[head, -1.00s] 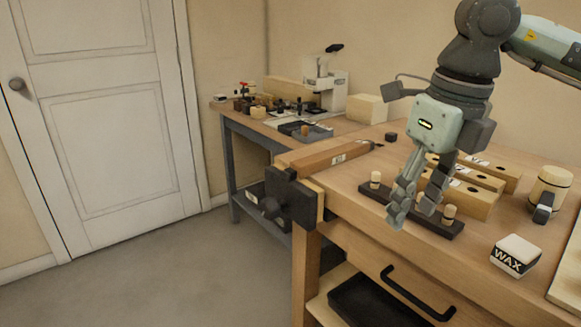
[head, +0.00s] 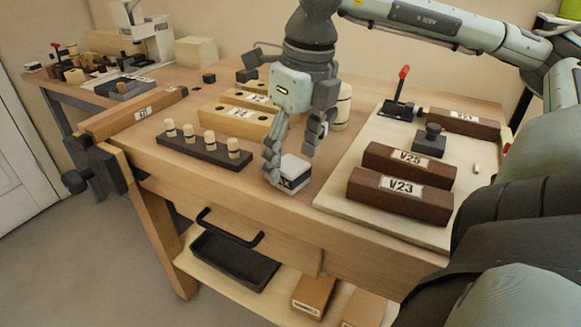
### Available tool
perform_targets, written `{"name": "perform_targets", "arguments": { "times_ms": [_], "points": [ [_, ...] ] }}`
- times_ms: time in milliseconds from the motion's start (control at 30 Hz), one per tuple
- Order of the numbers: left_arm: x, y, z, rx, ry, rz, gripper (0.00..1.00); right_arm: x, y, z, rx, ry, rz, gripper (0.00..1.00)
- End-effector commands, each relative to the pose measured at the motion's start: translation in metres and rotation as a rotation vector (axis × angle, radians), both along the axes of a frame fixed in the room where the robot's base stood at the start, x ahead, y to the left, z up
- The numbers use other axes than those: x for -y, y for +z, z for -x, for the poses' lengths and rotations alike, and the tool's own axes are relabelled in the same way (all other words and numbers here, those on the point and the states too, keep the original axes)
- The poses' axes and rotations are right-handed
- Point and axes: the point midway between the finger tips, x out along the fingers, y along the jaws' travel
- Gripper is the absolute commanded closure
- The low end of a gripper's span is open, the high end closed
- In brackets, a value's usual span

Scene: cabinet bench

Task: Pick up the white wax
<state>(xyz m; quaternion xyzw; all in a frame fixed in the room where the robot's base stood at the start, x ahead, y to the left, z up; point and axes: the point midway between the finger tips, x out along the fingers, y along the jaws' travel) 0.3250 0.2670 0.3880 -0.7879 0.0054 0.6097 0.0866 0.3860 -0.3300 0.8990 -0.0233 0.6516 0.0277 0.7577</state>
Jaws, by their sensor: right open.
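The white wax (head: 291,172) is a small block with a white top and a dark lettered band on its side. It sits on the wooden bench near the front edge, left of the pale board. My right gripper (head: 291,158) is open and points down at the wax. One finger is at the wax's left side, partly covering its label; the other is at its right, a little higher. I cannot tell whether either finger touches it. My left gripper is not in view.
A dark rack (head: 204,152) with several pegs stands left of the wax. Pale wooden blocks (head: 235,121) lie behind it. The pale board (head: 341,190) on the right carries dark brown blocks (head: 400,195) and a toggle clamp (head: 398,105). An open shelf lies below.

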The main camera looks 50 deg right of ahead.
Motion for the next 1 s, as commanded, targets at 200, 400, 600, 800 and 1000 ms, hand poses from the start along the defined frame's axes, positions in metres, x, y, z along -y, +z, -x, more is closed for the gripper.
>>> {"name": "perform_targets", "arguments": {
  "times_ms": [200,400,600,800,1000],
  "points": [
    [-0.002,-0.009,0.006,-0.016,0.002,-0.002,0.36,0.0,-0.022,-0.003,-0.002,-0.001,0.0,0.33],
    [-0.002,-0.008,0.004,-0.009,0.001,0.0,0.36,0.0,-0.024,-0.004,0.001,-0.001,0.0,0.33],
    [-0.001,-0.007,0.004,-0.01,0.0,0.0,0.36,0.0,-0.024,-0.004,0.0,-0.001,0.0,0.49],
    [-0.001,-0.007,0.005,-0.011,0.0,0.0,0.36,0.0,-0.024,-0.004,0.0,-0.001,0.0,0.74],
    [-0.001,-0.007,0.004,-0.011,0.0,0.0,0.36,0.0,-0.024,-0.004,0.0,-0.001,0.001,0.88]
  ]
}}
